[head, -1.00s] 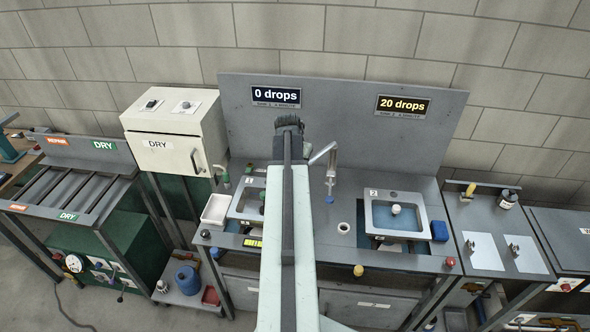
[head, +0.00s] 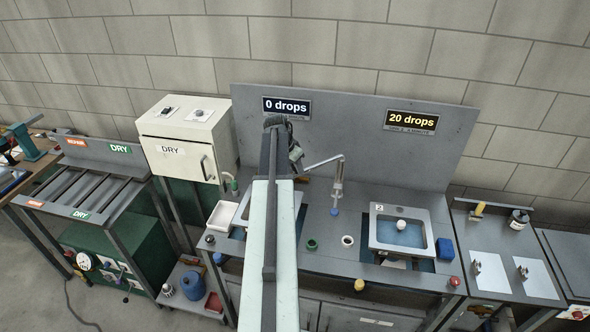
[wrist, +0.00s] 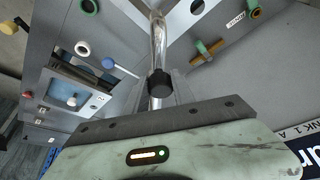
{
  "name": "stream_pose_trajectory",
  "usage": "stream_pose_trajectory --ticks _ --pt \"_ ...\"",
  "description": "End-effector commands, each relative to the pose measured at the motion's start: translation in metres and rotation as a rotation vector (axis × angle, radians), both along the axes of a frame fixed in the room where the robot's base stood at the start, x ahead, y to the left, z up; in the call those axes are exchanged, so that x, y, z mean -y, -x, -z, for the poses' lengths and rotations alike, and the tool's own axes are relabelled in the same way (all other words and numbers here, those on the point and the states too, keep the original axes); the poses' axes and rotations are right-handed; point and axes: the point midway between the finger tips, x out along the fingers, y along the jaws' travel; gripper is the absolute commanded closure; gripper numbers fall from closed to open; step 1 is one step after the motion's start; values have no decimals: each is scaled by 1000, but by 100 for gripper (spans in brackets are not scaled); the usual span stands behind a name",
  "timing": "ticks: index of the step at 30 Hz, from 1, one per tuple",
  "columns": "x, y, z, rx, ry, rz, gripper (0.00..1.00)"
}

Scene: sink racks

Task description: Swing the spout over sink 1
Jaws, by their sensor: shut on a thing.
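The chrome spout (head: 322,162) reaches left from its upright post (head: 338,178) behind the counter's middle. Its outer end meets my gripper (head: 297,158), which is partly hidden by my arm. In the wrist view the chrome pipe (wrist: 157,40) with a black tip runs into my gripper (wrist: 160,101), which is shut on it. Sink 1 (head: 238,233) is left of the post, mostly hidden behind my arm. Sink 2 (head: 428,237), a steel basin with blue water and a white knob, is right of the post.
A board above the counter reads "0 drops" (head: 287,106) on the left and "20 drops" (head: 411,119) on the right. A blue-topped valve (head: 334,211), a green ring (head: 312,244) and a white ring (head: 347,241) are on the counter. A white tray (head: 222,214) is left of sink 1.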

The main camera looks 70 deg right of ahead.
Motion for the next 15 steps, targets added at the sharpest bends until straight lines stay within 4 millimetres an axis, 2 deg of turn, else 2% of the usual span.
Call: stream_pose_trajectory --ticks 1,2,4,15 --pt "5 0 -2 1 14 -3 100" --pt "5 0 -2 1 14 -3 67" --pt "5 1 -2 0 12 -1 48" --pt "3 2 -4 -2 9 -1 48"
